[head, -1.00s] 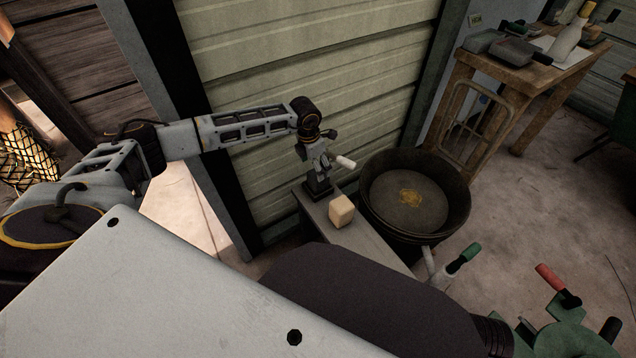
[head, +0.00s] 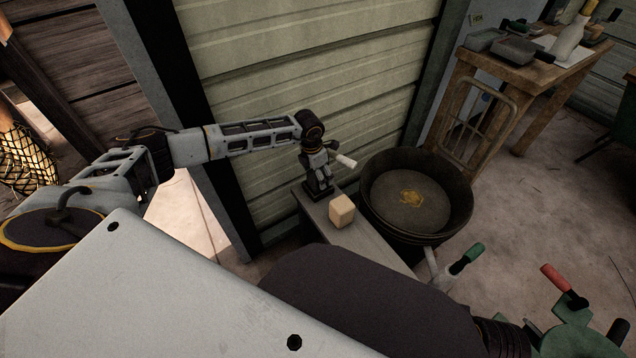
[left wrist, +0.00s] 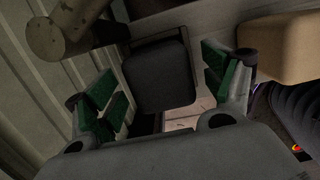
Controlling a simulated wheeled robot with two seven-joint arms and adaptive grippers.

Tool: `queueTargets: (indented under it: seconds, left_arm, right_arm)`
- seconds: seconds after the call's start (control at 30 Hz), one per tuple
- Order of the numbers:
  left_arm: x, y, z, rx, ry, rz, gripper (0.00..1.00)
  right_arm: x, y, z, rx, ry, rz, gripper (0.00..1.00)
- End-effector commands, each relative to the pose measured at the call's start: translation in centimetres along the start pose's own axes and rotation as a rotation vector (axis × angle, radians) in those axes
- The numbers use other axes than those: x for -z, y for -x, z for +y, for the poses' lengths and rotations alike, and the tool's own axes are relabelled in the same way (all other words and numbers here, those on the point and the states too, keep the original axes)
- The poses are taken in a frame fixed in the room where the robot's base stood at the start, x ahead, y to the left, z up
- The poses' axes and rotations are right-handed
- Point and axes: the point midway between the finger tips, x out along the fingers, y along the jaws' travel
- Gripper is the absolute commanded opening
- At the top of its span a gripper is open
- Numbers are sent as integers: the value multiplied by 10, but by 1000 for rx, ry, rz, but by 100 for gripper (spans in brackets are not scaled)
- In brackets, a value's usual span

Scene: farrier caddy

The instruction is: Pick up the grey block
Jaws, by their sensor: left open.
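The grey block (left wrist: 160,76) is dark and shows between the two fingers of my left gripper (left wrist: 162,88) in the left wrist view. The fingers have green pads, stand apart and leave a visible gap on each side of the block. In the head view my left gripper (head: 319,172) points down at the far end of a narrow grey bench (head: 372,243). There the block is mostly hidden by the gripper, so I cannot tell its full outline. My right gripper is not seen.
A beige block (head: 342,211) stands on the bench close by, also at upper right in the wrist view (left wrist: 283,48). A pale cylinder (head: 345,161) is beside the gripper. A round dark pan (head: 412,200) stands right of the bench; a ribbed wall (head: 300,60) is behind.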

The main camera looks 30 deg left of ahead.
Motion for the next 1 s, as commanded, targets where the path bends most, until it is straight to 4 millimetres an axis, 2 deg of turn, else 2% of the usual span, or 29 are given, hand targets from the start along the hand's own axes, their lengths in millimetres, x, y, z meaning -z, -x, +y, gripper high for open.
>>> queueTargets:
  seconds: [0.37,0.87,1.0]
  left_arm:
    - [0,0,0,0,0,0,82]
    - [0,1,0,0,0,0,17]
    - [-1,2,0,0,0,-2,17]
  right_arm:
    - [-4,-2,-1,1,-1,-9,40]
    - [6,0,-1,3,-7,13,40]
    - [6,0,-1,3,-7,11,40]
